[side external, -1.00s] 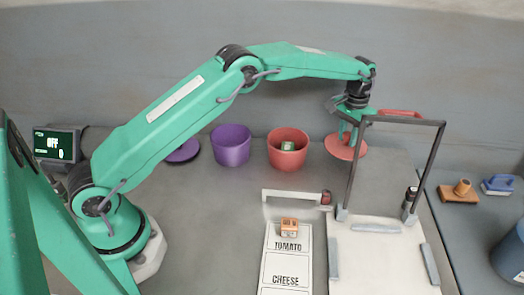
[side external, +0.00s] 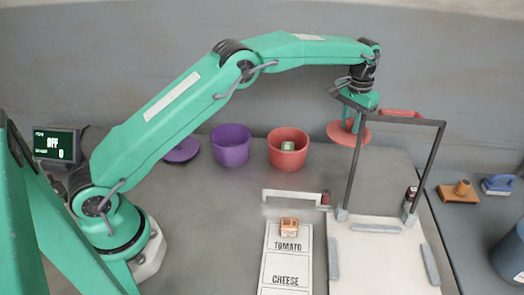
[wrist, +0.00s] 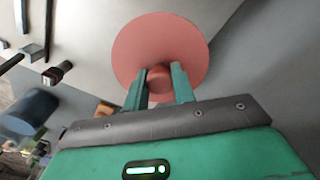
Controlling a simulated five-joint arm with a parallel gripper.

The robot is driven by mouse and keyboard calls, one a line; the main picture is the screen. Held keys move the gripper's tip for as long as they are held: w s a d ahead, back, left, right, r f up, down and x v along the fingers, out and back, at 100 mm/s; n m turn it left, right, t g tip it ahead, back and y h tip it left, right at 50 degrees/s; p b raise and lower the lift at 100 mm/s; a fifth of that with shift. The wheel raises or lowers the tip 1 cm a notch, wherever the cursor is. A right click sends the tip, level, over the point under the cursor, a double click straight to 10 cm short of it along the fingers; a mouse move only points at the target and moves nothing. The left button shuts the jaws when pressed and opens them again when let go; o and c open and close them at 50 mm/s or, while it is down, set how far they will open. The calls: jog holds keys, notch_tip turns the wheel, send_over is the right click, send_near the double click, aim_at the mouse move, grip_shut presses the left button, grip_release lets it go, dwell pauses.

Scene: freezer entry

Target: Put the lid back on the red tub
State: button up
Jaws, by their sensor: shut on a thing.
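The red tub (side external: 288,158) stands open at the back of the bench, with a small pale green block (side external: 288,146) inside. My gripper (side external: 351,122) is shut on the knob of the round red lid (side external: 350,135). It holds the lid in the air to the right of the tub, apart from it. In the wrist view the lid (wrist: 160,35) is a full disc beyond the fingers (wrist: 158,80), with its knob between them. The tub does not show in the wrist view.
A purple tub (side external: 230,152) stands left of the red one, with a purple lid (side external: 182,153) beside it. A dark upright frame (side external: 441,150) rises close to the right of the held lid. An orange block (side external: 289,227) sits on a card marked TOMATO.

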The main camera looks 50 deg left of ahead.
jog(key=shift+s+a+r, duration=0.25)
jog(key=shift+a, duration=0.15)
jog(key=s+a+r, duration=0.4)
jog(key=s+a, duration=0.6)
jog(key=s, duration=0.2)
jog(key=shift+s+a+r, duration=0.15)
jog(key=shift+a+r, duration=0.1)
jog(key=shift+a, duration=0.05)
jog(key=shift+f, duration=0.2)
jog(key=shift+f, duration=3)
jog(key=shift+f, duration=0.2)
